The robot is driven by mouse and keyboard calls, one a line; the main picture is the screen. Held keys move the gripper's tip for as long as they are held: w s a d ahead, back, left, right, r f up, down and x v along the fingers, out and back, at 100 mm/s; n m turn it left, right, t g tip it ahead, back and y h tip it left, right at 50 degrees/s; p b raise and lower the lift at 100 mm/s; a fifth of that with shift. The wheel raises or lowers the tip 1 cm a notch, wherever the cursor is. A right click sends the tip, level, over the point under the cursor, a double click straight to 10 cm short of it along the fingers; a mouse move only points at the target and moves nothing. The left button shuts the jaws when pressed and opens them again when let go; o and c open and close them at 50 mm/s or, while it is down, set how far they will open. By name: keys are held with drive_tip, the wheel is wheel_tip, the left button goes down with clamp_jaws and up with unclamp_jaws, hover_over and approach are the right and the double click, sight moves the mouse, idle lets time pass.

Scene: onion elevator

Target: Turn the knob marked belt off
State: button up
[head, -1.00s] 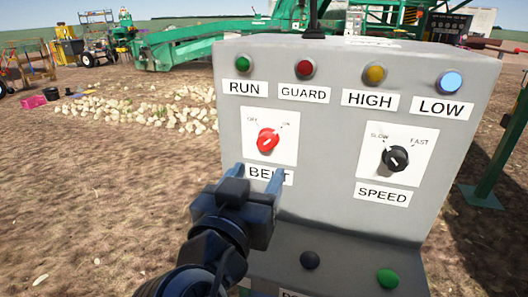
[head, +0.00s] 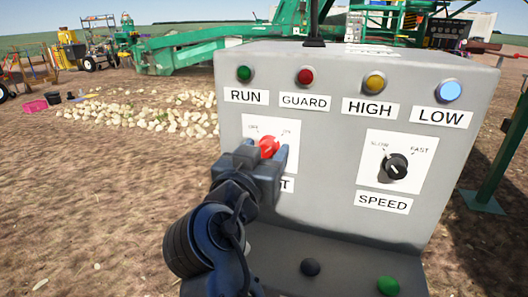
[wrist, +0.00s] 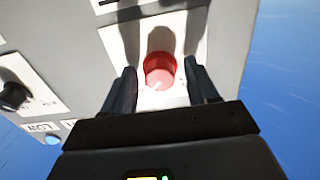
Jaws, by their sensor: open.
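The red belt knob (head: 268,147) sits on a white plate (head: 290,130) marked OFF at left and ON at right, on the grey control panel. My gripper (head: 264,152) is open in front of the plate, with one finger on each side of the knob. The wrist view shows the red knob (wrist: 160,72) between the two fingers, with a gap on both sides. My gripper hides most of the BELT label (head: 288,185) and part of the knob. I cannot tell for sure which mark the knob points to.
The black speed knob (head: 396,167) is to the right on the same panel. Several lamps line the top, and the LOW lamp (head: 448,92) glows blue. A black button (head: 310,267) and a green button (head: 388,286) are on the lower ledge. Open ground lies left.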

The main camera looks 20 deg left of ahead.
drive_tip(key=shift+c, duration=0.4)
drive_tip(key=c, duration=1)
